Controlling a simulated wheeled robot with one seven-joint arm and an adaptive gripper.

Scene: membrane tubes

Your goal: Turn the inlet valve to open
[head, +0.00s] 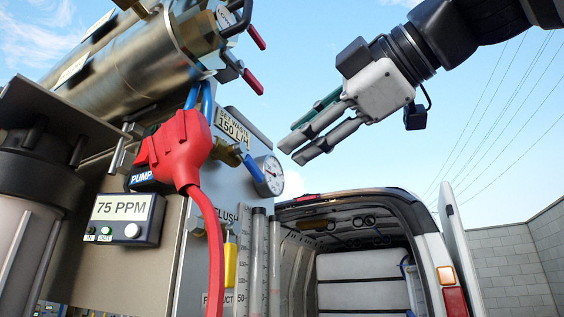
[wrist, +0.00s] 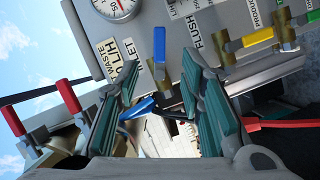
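The inlet valve appears to be the blue-handled one; the label (wrist: 127,74) beside it reads only "LET", partly hidden by a finger. Its blue handle (wrist: 159,45) stands upright in the wrist view, above a brass body. In the head view the blue handle (head: 251,166) slants beside the gauge, with its brass body (head: 226,154) partly behind the red pump plug. My gripper (head: 291,143) is open and empty, to the right of and a little above the handle, apart from it. In the wrist view the handle shows beyond the gap between the fingertips (wrist: 161,65).
A red pump plug (head: 175,147) with a red cable hangs left of the valve. A gauge (head: 268,175) sits close to the handle. Red levers (head: 254,82) jut out above. Yellow (wrist: 257,37) and green valve handles sit farther along the panel. A van (head: 370,225) stands behind.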

